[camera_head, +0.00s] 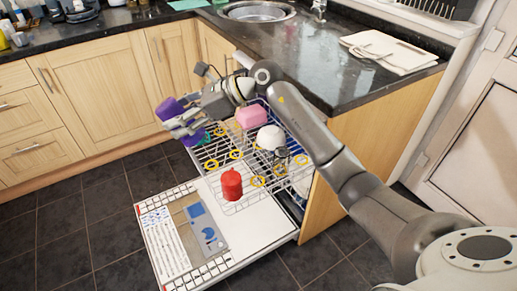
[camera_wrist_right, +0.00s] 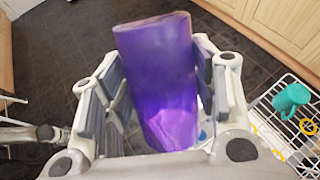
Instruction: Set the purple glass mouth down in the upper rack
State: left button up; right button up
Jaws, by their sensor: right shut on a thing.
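My right gripper (camera_head: 183,122) is shut on the purple glass (camera_head: 170,108), held in the air to the left of the upper rack (camera_head: 243,203). In the right wrist view the purple glass (camera_wrist_right: 160,80) stands between the finger pads (camera_wrist_right: 160,95), its long axis running away from the palm. I cannot tell which end is its mouth. The wire rack is pulled out above the open dishwasher door. My left gripper is not in view.
The rack carries a red cup (camera_head: 231,184) near its front, a pink item (camera_head: 251,116), a white item (camera_head: 270,137) and a teal cup (camera_wrist_right: 291,100). Yellow rings (camera_head: 258,181) mark several spots. The open door (camera_head: 262,236) lies below; the granite counter (camera_head: 310,70) is behind.

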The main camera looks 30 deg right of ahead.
pick_arm(q)
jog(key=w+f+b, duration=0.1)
jog(key=b, duration=0.1)
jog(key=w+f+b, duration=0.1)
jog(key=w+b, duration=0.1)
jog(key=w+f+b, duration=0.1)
jog(key=b, duration=0.2)
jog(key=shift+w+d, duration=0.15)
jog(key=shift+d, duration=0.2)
pick_arm(e)
jog(key=w+d+f+m+t+h, duration=0.2)
jog(key=d+f+m+t+h, duration=0.3)
jog(key=d+f, duration=0.5)
jog(key=w+d+f+m+t+h, duration=0.3)
jog(key=d+f+m+t+h, duration=0.2)
jog(key=d+f+t, duration=0.3)
jog(key=d+f+m, duration=0.1)
jog(key=d+f, duration=0.2)
jog(key=d, duration=0.2)
jog(key=shift+f+m, duration=0.2)
jog(key=shift+m, duration=0.2)
